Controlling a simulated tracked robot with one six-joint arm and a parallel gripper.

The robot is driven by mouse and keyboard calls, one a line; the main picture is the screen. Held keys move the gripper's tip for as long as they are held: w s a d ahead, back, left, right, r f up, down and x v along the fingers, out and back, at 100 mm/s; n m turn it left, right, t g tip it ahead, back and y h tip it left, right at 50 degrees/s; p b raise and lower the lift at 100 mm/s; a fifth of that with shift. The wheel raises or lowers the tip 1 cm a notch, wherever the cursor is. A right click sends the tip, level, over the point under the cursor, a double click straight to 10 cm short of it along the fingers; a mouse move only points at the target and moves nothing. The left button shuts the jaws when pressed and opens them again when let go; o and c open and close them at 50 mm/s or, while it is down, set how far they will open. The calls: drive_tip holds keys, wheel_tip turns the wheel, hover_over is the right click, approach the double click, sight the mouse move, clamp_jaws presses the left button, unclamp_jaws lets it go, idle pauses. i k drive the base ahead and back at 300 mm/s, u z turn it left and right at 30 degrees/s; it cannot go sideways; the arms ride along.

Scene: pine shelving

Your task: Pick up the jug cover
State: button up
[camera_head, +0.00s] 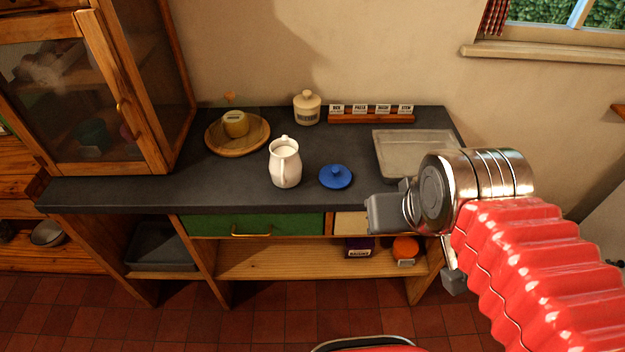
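The jug cover looks to be the blue lid (336,177) with a round knob. It lies on the dark countertop, just right of a white jug (285,165). The jug stands upright with its top uncovered. My gripper (418,248) is at the counter's front edge, right of the blue lid and nearer to the camera. Its two grey fingers are wide apart, with nothing seen between them. It is clear of the lid. My red arm comes in from the lower right.
A grey tray (405,150) lies behind my gripper. A round wooden board (224,137) with a yellow item, a cream lidded pot (307,108) and a rack of labelled cards (371,116) stand farther back. A glass-door cabinet (85,95) bounds the left. The counter's front left is clear.

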sight(333, 176)
drive_tip(key=u, duration=1.35)
drive_tip(key=i, duration=1)
drive_tip(key=u, duration=0.05)
